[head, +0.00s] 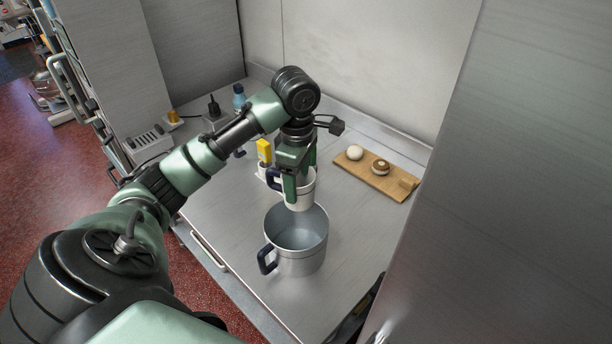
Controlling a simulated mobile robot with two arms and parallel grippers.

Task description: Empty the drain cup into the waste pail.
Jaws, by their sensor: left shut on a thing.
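A white cup with a dark blue handle (303,197) is held by my left gripper (297,182), which is shut on it. The cup looks close to upright. Its lower part overlaps the back rim of the waste pail in the picture; I cannot tell whether it is over the pail or behind it. The waste pail (297,262) is a wide grey metal pot with a dark handle on its left side, standing on the counter. The part of its inside that shows looks empty. The cup's contents are hidden. My right gripper is not in view.
A wooden board (372,179) with a white ball, a brown-and-white round thing and a small block lies at the back right. A yellow item (264,150) stands behind the cup. A blue bottle (239,96) stands farther back. The counter (225,222) left of the pail is clear.

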